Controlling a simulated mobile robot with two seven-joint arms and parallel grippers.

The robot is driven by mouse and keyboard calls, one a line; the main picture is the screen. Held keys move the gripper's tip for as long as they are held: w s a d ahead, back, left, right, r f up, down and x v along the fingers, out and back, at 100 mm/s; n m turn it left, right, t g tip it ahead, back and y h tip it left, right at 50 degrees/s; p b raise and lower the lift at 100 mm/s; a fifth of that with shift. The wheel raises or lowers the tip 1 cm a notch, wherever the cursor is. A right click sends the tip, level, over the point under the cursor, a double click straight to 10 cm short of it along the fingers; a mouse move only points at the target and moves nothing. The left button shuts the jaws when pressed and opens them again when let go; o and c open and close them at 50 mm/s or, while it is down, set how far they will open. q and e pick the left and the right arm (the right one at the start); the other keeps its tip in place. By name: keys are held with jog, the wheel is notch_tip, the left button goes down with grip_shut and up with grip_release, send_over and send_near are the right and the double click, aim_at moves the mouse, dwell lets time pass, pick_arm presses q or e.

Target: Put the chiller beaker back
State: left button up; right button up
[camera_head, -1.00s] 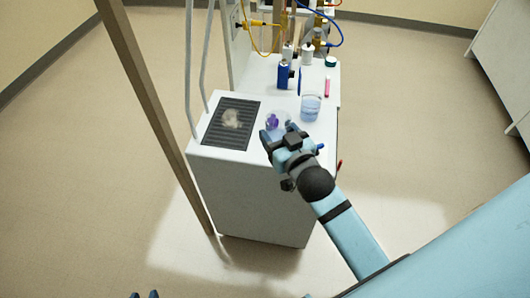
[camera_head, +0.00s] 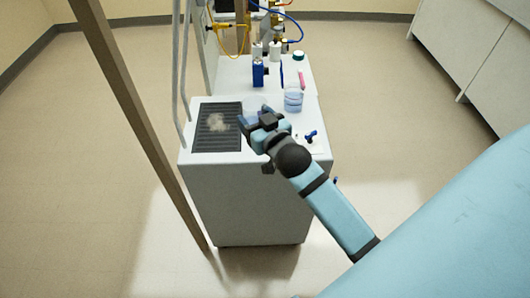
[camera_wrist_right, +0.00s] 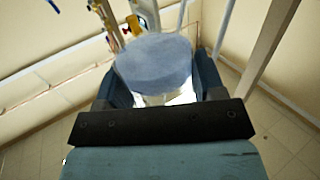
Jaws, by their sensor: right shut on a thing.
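My right gripper (camera_head: 255,118) is shut on a clear beaker (camera_head: 256,105), mostly hidden behind the fingers in the head view. In the right wrist view the beaker's blue-grey round face (camera_wrist_right: 155,62) shows between the two fingers (camera_wrist_right: 160,90). The gripper is at the right edge of a dark ribbed plate with a frosty white patch (camera_head: 217,123), likely the chiller. I cannot tell whether the beaker touches the surface. My left gripper is out of view.
A second beaker with pale blue liquid (camera_head: 293,100) stands on the white cart top (camera_head: 255,158), right of the gripper. A small blue-handled fitting (camera_head: 310,136) lies nearby. Blue (camera_head: 258,74) and pink (camera_head: 301,78) items stand behind. A brown post (camera_head: 130,110) rises at the left.

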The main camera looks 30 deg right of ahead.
jog(key=w+d+m+h+b, duration=0.1)
jog(key=w+d+h+b, duration=0.1)
jog(key=w+d+b, duration=0.45)
jog(key=f, duration=0.5)
jog(key=d+f, duration=0.1)
jog(key=f, duration=0.9)
jog(key=shift+w+d+f, duration=0.15)
jog(key=shift+d+f, duration=0.05)
jog(key=shift+d, duration=0.15)
jog(key=shift+f+b, duration=0.3)
jog(key=shift+f, duration=1.85)
jog(key=shift+f, duration=0.15)
jog(key=o, duration=1)
